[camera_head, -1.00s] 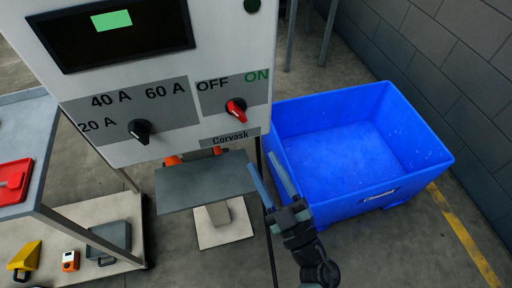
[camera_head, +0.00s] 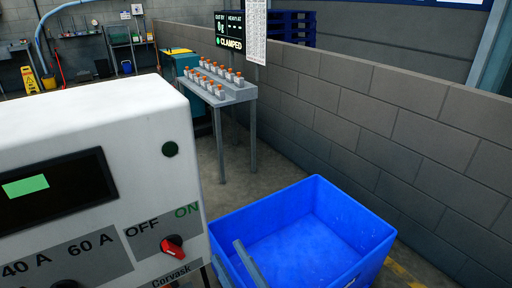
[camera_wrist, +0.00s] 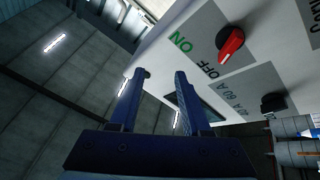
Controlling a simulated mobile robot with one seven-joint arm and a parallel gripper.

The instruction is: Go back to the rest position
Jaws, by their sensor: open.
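My gripper (camera_wrist: 162,78) shows in the wrist view with its two fingers apart and nothing between them. In the head view only part of a finger (camera_head: 249,262) shows at the bottom edge, in front of the blue bin. The white machine (camera_head: 95,150) with its control panel stands close on the left. The fingers look clear of the panel.
An empty blue bin (camera_head: 377,243) stands right of the machine. A grey block wall (camera_head: 400,140) runs along the right. A grey table (camera_head: 238,95) with several small orange-topped items stands behind, under a screen reading CLAMPED (camera_head: 229,43). A yellow floor sign (camera_head: 31,80) stands far left.

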